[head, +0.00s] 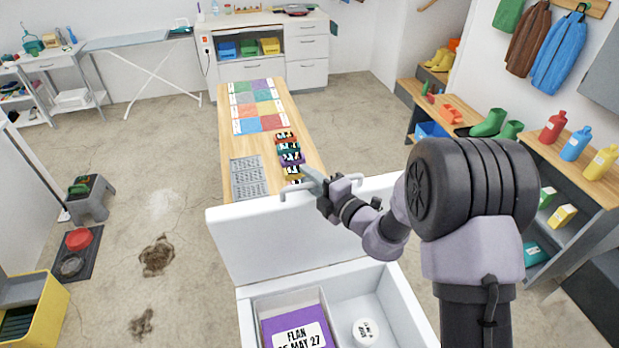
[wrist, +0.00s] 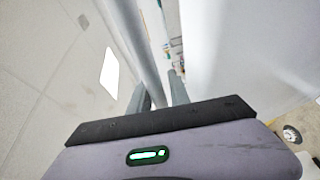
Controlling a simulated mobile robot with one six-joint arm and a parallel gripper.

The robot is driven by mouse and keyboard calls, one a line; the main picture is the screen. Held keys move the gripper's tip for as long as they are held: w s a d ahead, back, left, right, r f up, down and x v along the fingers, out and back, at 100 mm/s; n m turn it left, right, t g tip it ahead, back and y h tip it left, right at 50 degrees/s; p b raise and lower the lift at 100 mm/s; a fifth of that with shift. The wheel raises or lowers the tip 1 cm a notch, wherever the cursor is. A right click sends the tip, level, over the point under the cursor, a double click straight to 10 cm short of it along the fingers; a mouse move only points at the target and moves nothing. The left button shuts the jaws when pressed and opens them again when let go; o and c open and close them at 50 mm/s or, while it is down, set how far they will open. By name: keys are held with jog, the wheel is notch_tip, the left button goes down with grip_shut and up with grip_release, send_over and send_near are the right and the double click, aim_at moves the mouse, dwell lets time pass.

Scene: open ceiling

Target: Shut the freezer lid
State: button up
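The white chest freezer (head: 410,310) stands at the bottom of the head view. Its lid (head: 255,242) is open, standing up at the back, so the inside shows. A grey bar handle (head: 284,202) sticks out by the lid's top edge. My gripper (head: 312,180) is at that handle, above the lid's top. In the wrist view the grey bar (wrist: 137,50) runs down between my two fingertips (wrist: 160,92). The fingers are apart, one on each side of the bar. Whether both press on it is unclear. The lid's right part is hidden behind my arm.
Inside the freezer are a purple-labelled box (head: 292,325) and a white round tub (head: 366,332). A wooden table (head: 300,112) with coloured mats and small items stands just behind the lid. Open floor lies left (head: 160,200). Shelves (head: 575,190) stand at the right.

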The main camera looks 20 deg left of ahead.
jog(key=shift+c, duration=0.4)
grip_shut()
dwell(0.9)
